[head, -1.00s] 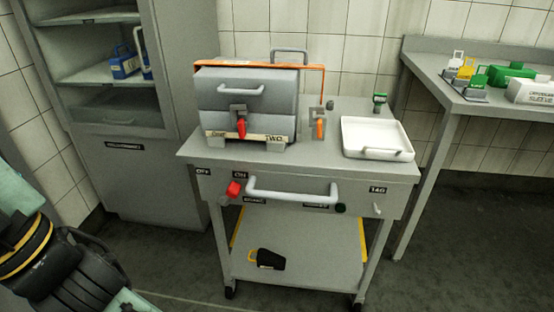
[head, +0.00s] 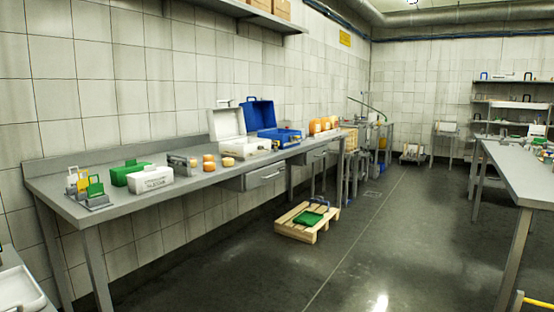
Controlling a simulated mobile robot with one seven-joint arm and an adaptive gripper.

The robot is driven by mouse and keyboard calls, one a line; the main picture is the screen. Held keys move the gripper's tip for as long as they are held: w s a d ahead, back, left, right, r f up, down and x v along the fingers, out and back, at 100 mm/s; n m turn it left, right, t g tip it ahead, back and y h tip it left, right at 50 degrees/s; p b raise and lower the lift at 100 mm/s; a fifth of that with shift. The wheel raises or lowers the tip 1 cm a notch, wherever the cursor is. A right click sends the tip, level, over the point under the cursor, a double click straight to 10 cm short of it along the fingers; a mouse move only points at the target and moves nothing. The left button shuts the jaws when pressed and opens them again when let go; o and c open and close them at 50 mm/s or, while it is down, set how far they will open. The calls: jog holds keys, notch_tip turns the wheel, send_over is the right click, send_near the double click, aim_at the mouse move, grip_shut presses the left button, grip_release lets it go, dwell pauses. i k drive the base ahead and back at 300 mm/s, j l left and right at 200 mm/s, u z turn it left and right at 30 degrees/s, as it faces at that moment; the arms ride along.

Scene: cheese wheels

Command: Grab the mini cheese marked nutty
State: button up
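Several small round orange-yellow cheeses stand on the long grey bench (head: 206,189) in the head view. One is at the back (head: 208,158), one sits just in front of it (head: 209,166), and one is a little to the right (head: 228,162). They are too small for me to read any marking, so I cannot tell which one is nutty. Larger orange cheese wheels (head: 315,126) stand farther along the bench. My gripper is not in view.
An open white case (head: 238,148) and an open blue case (head: 280,135) stand beside the small cheeses. A white labelled box (head: 151,181) and a green box (head: 128,172) are to their left. A wooden pallet (head: 296,232) lies on the floor; the floor in front is mostly clear.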

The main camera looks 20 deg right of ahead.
aim_at(207, 158)
jog(key=z, duration=0.15)
jog(key=i+l+u, duration=0.35)
jog(key=i, duration=0.2)
jog(key=i+l+u, duration=0.3)
jog(key=i, duration=0.2)
jog(key=i+l+u, duration=0.25)
jog(key=l+u, duration=0.2)
jog(key=l, duration=0.25)
jog(key=i+l+u, duration=0.1)
jog(key=l+u, duration=0.15)
jog(key=l, duration=0.2)
jog(key=l+u, duration=0.2)
jog(key=l, duration=0.45)
jog(key=l+u, duration=0.25)
jog(key=l, duration=0.35)
jog(key=i+l, duration=0.25)
jog(key=l, duration=0.2)
jog(key=i+l, duration=0.3)
jog(key=l, duration=0.15)
